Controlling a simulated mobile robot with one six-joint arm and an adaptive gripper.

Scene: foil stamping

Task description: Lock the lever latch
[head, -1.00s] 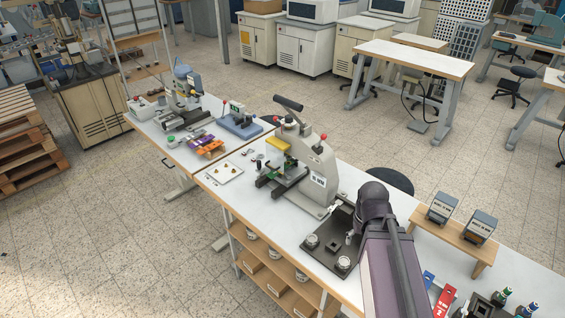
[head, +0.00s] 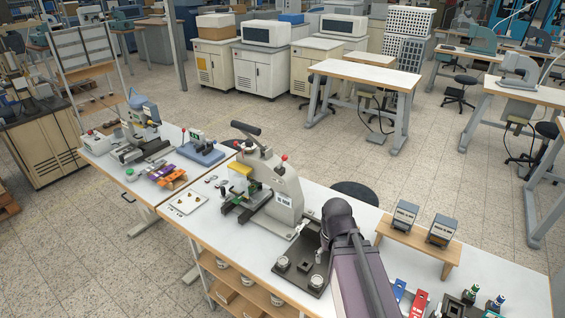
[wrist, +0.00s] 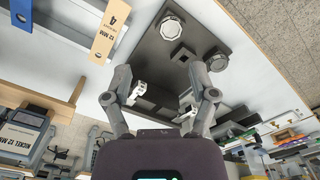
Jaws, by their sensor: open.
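My gripper (wrist: 163,95) is open in the wrist view, its two fingers spread apart with nothing held between them. It is over a dark base plate (wrist: 165,50) that carries two round ribbed metal knobs and a dark square block. The plate also shows in the head view (head: 310,277), partly covered by my arm. A small pale metal fitting (head: 318,256) stands on the plate beside my arm; I cannot tell whether it is the lever latch or how it is set. My fingers hide part of the plate, and my arm hides the gripper in the head view.
A grey stamping press (head: 285,195) stands left of the plate. A wooden riser (head: 420,238) with two dark boxes is to the right. Blue and red tags (head: 420,302) lie near the front right.

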